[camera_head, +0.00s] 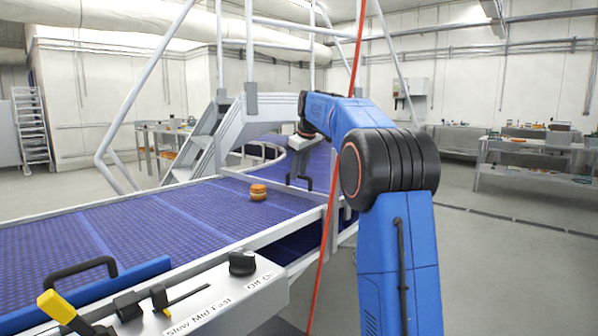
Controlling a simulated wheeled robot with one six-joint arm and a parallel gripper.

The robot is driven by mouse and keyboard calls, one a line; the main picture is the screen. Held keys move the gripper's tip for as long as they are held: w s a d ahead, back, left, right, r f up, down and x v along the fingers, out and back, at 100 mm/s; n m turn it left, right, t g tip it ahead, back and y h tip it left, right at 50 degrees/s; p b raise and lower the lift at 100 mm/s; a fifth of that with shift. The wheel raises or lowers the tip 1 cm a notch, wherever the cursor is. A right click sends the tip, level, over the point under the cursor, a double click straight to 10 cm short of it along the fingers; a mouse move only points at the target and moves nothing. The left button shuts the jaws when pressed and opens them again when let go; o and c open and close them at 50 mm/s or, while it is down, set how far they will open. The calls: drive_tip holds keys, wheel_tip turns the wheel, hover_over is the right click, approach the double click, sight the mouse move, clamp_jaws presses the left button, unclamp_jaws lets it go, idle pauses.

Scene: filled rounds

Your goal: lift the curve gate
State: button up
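A pale bar (262,184) crosses the blue belt where the straight run meets the curve; I take it to be the curve gate. It looks lowered, close to the belt. My gripper (299,181) points down at the right end of this bar, beside the belt's right rail. Dark, thin parts show there; I cannot tell my fingers from a handle, nor whether they touch the bar. My blue arm reaches over from the right and hides part of the curve behind.
A stacked brown round (258,192) sits on the belt (150,225) just before the bar. A control box (215,297) with a black knob, sliders and a yellow lever stands in front. A red cable (333,190) hangs before my arm. Grey stairs (205,140) stand behind.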

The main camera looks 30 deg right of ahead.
drive_tip(key=shift+f, duration=0.1)
clamp_jaws()
wheel_tip(320, 180, up, 12)
idle(0.6)
drive_tip(key=shift+f, duration=0.1)
unclamp_jaws()
